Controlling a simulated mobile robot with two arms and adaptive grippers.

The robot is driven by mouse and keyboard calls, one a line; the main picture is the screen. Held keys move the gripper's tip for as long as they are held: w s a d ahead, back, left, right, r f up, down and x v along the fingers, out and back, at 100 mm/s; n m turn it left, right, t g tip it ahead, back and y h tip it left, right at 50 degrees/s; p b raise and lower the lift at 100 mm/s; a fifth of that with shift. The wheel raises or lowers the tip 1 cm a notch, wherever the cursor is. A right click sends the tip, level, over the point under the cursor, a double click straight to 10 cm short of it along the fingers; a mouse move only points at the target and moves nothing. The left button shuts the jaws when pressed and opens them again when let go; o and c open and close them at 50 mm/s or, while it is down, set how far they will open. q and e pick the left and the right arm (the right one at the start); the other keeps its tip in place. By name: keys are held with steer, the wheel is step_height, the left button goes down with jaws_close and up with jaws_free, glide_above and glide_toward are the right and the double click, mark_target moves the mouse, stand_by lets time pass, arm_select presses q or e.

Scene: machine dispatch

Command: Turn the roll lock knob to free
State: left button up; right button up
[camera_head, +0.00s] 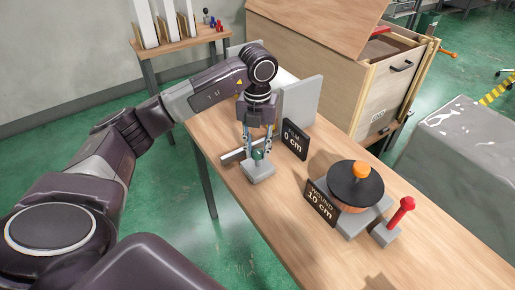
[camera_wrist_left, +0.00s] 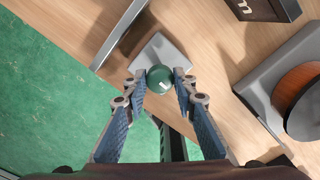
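The small round green knob (camera_head: 258,155) sits on a grey block base (camera_head: 260,172) near the table's left edge. In the left wrist view the knob (camera_wrist_left: 159,78) has a small white mark on top. My left gripper (camera_head: 259,149) points down over it. In the left wrist view its two fingers (camera_wrist_left: 159,82) are apart, one on each side of the knob, with narrow gaps that look open. I cannot tell if either fingertip touches it. My right gripper is not in view.
Right of the knob stand a "FILM 0 cm" sign (camera_head: 294,139), a "WOUND 10 cm" sign (camera_head: 321,203), a black-topped roll (camera_head: 350,185) with an orange knob, and a red-handled lever (camera_head: 400,212). A grey upright panel (camera_head: 302,99) stands behind. The table's front right (camera_head: 430,255) is clear.

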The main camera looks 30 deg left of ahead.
arm_select(q)
steer(key=c, duration=0.3)
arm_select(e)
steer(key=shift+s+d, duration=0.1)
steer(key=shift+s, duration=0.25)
arm_select(q)
steer(key=n, duration=0.3)
steer(key=shift+n, duration=0.4)
steer(key=n, duration=0.4)
steer(key=shift+n+p, duration=0.3)
steer(key=n, duration=0.5)
steer(key=shift+r+p, duration=0.1)
steer(key=shift+p, duration=0.3)
steer(key=shift+n+p, duration=0.35)
steer(key=shift+n, duration=1.95)
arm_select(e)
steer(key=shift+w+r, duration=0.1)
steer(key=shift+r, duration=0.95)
arm_select(q)
steer(key=o, duration=1.1)
